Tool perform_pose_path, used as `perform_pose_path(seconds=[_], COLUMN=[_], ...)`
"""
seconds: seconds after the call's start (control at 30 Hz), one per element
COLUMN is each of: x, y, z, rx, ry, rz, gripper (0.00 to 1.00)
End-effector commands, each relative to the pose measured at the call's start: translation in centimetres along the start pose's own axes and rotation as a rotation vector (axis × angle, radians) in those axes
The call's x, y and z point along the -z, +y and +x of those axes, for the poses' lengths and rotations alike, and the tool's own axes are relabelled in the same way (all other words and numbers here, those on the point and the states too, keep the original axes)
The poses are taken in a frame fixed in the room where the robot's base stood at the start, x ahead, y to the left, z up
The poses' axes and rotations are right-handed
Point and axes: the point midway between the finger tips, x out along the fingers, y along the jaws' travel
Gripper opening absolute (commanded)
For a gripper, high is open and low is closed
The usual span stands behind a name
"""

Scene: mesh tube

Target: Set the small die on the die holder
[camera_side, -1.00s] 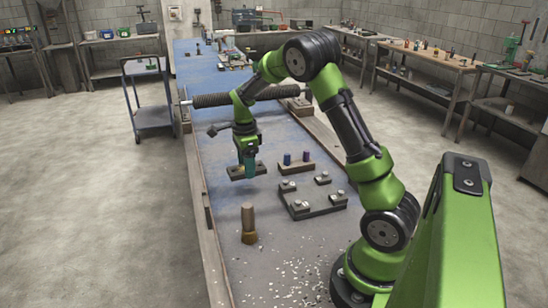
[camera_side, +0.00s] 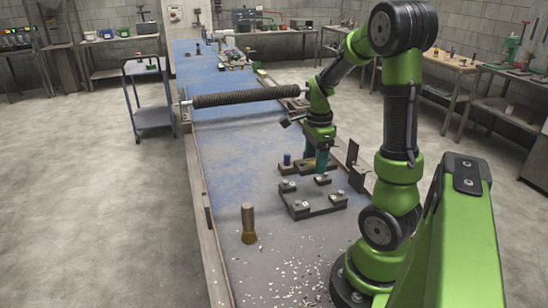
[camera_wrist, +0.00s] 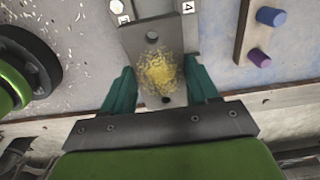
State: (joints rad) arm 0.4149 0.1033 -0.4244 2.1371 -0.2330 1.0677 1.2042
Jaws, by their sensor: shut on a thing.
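My gripper (camera_side: 319,160) is just behind the dark clamp base, over the right end of the peg block. In the wrist view its teal fingers (camera_wrist: 160,78) are on both sides of a grey plate, which I take as the small die (camera_wrist: 132,46). The plate has a round hole and a mottled yellow patch between the fingers. The die holder appears to be the dark base (camera_side: 312,208) with raised clamps at its corners. Marks reading 5 and 4 show at the top of the wrist view. I cannot tell the die's height above the table.
The wooden block (camera_wrist: 241,35) carries a blue peg (camera_wrist: 271,17) and a purple peg (camera_wrist: 258,58), close beside the gripper. Dark upright brackets (camera_side: 356,178) stand at the right table edge. A wooden-handled tool (camera_side: 248,222) stands front left.

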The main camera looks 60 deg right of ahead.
Motion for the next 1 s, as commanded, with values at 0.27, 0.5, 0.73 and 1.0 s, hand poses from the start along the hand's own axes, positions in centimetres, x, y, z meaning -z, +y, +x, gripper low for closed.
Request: perform_pose_path(seconds=[0.27,0.5,0.73,1.0], x=[0.0,0.0,0.0,0.0], y=[-0.2,-0.2,-0.2,-0.2], z=[1.8,4.0,5.5,6.0], rx=[0.001,0.001,0.003,0.003], ry=[0.001,0.001,0.001,0.001], rz=[-0.007,-0.005,-0.006,-0.006], gripper=[0.03,0.03,0.03,0.03])
